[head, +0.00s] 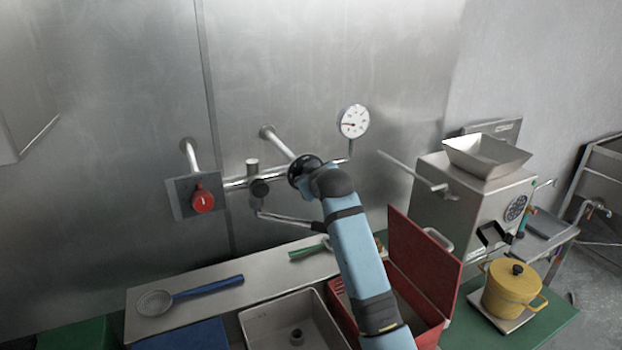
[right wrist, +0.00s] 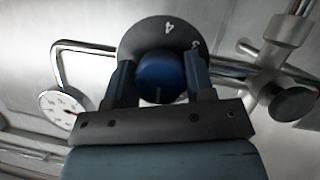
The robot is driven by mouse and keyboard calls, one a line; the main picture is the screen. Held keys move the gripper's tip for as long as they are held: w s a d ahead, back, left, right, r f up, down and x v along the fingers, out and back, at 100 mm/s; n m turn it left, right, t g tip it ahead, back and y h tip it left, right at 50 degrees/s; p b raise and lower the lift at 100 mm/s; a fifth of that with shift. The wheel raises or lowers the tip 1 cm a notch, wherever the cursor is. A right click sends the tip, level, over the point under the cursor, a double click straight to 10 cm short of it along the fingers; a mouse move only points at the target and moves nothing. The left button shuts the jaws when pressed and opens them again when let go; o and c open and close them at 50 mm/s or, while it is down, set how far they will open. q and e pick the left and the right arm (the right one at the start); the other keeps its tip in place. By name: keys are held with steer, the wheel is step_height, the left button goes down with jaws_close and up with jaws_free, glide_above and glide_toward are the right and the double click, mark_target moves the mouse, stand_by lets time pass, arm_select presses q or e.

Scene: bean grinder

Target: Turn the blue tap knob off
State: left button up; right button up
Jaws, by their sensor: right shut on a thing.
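The blue tap knob (right wrist: 161,77) is round and sits in front of a dark dial plate (right wrist: 163,35) with white numbers, of which a 4 shows clearly. My right gripper (right wrist: 158,82) has one finger on each side of the knob and is shut on it. In the head view my right arm reaches up to the pipework on the wall, and the gripper (head: 306,172) is at the black round dial, where the blue knob is hidden. My left gripper is in neither view.
A red knob (head: 203,200) on a square plate is left along the pipe. A white gauge (head: 353,121) stands right of the dial. Below are a sink (head: 262,318), a blue-handled strainer (head: 155,302) and an open red box (head: 425,262). A grinder (head: 460,215) and yellow pot (head: 509,290) stand right.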

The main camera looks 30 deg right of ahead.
steer(key=shift+m, duration=0.3)
stand_by(0.4)
steer(key=o, duration=0.9)
steer(key=shift+s, duration=0.1)
steer(key=shift+s+a+r, duration=0.1)
steer(key=shift+s, duration=0.25)
steer(key=shift+b+v, duration=1.35)
steer(key=shift+v, duration=5.1)
steer(key=shift+d+r, duration=0.1)
steer(key=shift+d, duration=0.15)
